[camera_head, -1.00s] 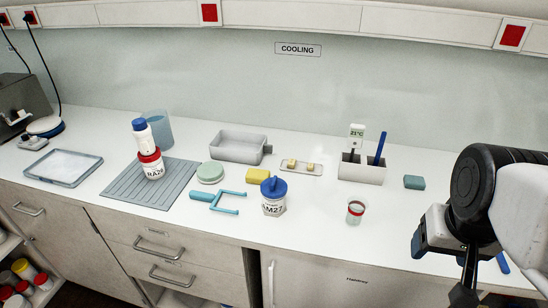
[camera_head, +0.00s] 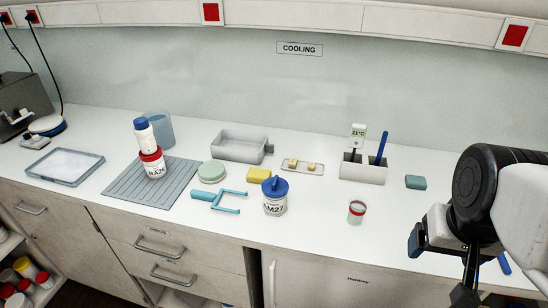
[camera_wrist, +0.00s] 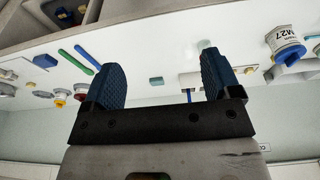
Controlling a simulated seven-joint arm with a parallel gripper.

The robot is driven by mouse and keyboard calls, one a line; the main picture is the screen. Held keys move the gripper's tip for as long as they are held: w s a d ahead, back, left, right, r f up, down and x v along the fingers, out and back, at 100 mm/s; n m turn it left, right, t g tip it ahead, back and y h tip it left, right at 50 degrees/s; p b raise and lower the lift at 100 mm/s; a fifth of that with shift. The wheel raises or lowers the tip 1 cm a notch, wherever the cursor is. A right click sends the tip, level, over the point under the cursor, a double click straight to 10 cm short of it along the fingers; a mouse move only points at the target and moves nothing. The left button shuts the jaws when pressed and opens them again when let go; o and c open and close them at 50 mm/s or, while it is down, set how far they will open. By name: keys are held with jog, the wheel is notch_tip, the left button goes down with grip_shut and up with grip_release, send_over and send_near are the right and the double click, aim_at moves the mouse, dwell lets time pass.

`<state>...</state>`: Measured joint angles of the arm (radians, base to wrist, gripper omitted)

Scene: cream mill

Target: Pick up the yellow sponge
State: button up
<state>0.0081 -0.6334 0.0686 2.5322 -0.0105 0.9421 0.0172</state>
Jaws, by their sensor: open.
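The yellow sponge (camera_head: 259,174) lies flat on the white counter near the middle in the head view. It sits behind the blue-lidded white jar (camera_head: 275,197) and in front of the grey tub (camera_head: 241,146). I cannot make the sponge out in the wrist view. My gripper (camera_wrist: 160,72) shows in the wrist view with its two blue ridged fingers wide apart and nothing between them held. In the head view my arm is at the far right, well away from the sponge.
A small tray with pale blocks (camera_head: 304,167) lies right of the sponge. A round green dish (camera_head: 211,172) and blue clamp-like tool (camera_head: 219,201) are left of it.

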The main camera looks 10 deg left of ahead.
jog(key=w+v, duration=0.1)
jog(key=v, duration=0.4)
jog(key=w+a+m+g+y, duration=0.2)
jog(key=w+a+m+y, duration=0.6)
jog(key=w+a, duration=0.95)
jog(key=w+a+m+g+y, duration=0.1)
jog(key=w+a+m+y, duration=0.65)
jog(key=w+a, duration=0.95)
jog(key=m+h, duration=0.2)
send_near(261, 173)
jog(key=shift+x, duration=1.05)
jog(key=shift+w, duration=0.1)
jog(key=shift+x, duration=1.25)
